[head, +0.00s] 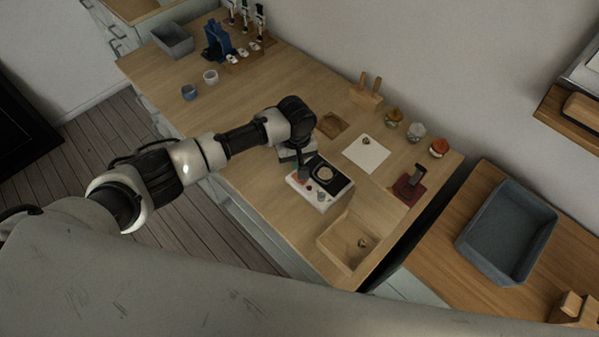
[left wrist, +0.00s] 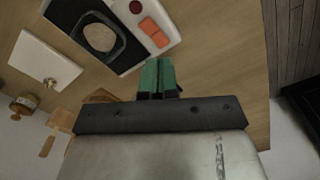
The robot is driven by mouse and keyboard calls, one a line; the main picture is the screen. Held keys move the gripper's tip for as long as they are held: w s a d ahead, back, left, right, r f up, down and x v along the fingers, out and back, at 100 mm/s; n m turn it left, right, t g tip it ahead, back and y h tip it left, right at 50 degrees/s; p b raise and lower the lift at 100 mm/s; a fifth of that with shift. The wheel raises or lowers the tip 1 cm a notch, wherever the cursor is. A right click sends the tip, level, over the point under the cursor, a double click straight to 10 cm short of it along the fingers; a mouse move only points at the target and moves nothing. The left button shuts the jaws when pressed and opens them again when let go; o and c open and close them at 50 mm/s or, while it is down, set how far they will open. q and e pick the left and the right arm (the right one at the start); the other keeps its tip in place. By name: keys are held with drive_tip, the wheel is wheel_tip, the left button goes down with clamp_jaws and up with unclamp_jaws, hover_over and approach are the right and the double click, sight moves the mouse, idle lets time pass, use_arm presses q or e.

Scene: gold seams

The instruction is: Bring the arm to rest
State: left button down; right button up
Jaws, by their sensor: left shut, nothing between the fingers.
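My left arm reaches in from the left in the head view. Its left gripper (head: 303,172) is over the wooden bench (head: 250,88), at the left side of a white device (head: 318,196). In the left wrist view the green fingers of the left gripper (left wrist: 157,68) are together, with nothing between them. The white device (left wrist: 118,35) there has a black square with a pale round piece, a dark red knob and orange buttons. The fingers look apart from it, but I cannot tell the exact gap. My right gripper is out of view.
A white plate with a knob (head: 366,153), small jars (head: 416,131), a dark red stand (head: 409,185) and a wooden tray (head: 334,237) surround the device. A blue-grey bin (head: 507,232) sits on the right counter. Two cups (head: 210,76) stand far left. Bench left of my gripper is mostly clear.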

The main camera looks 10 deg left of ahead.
use_arm(q)
drive_tip(key=shift+r+p, duration=0.65)
drive_tip(key=shift+r, duration=0.15)
drive_tip(key=shift+f, duration=0.1)
